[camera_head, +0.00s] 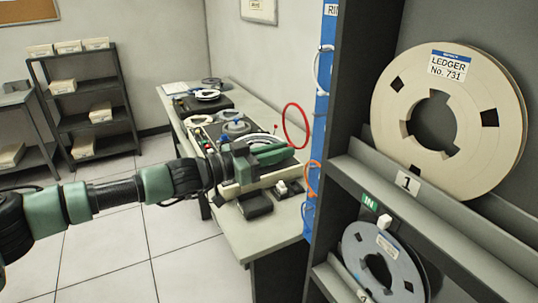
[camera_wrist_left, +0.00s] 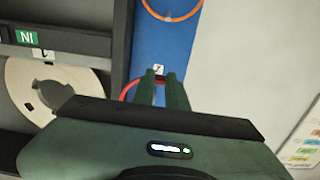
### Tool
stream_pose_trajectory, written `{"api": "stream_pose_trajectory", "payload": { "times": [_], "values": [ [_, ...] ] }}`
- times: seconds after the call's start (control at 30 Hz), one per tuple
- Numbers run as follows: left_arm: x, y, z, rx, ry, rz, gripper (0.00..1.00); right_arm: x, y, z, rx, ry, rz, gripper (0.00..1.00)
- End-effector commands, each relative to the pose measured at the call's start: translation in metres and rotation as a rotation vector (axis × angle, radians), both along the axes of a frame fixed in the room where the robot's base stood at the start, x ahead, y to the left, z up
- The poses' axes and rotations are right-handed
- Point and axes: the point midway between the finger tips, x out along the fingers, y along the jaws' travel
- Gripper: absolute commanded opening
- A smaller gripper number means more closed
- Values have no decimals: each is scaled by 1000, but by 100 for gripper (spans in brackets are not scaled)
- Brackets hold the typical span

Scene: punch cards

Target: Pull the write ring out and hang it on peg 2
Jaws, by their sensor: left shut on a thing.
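A thin red ring (camera_head: 309,127) stands upright at the fingertips of my left gripper (camera_head: 292,150), which is shut on its lower edge. The ring is just left of a narrow blue board (camera_head: 320,130) on the shelf's side. In the left wrist view, part of the red ring (camera_wrist_left: 129,88) shows beside the fingers (camera_wrist_left: 162,76), in front of the blue board. A small white number tag (camera_wrist_left: 158,69) shows at the fingertips; that picture is upside down and the digit is hard to read. The peg itself is hidden. My right gripper is not in view.
An orange ring (camera_head: 314,178) hangs lower on the board and a pale ring (camera_head: 318,70) higher up. The shelf holds a large tape reel (camera_head: 385,115) and a grey reel (camera_head: 361,247). A desk (camera_head: 228,222) with equipment stands beneath my left arm.

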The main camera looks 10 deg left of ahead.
Motion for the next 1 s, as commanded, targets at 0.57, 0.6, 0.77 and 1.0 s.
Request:
{"api": "stream_pose_trajectory", "payload": {
  "times": [0.57, 0.6, 0.77, 1.0],
  "values": [
    [35, -48, 0, 1, 1, 0, 0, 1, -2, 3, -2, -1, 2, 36],
    [37, -51, 0, 1, 1, 1, 0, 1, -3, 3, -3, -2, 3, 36],
    [46, -64, 1, 0, 0, 1, 0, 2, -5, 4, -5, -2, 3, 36],
    [48, -65, -21, 0, 0, 1, 0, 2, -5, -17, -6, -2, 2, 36]
  ]
}}
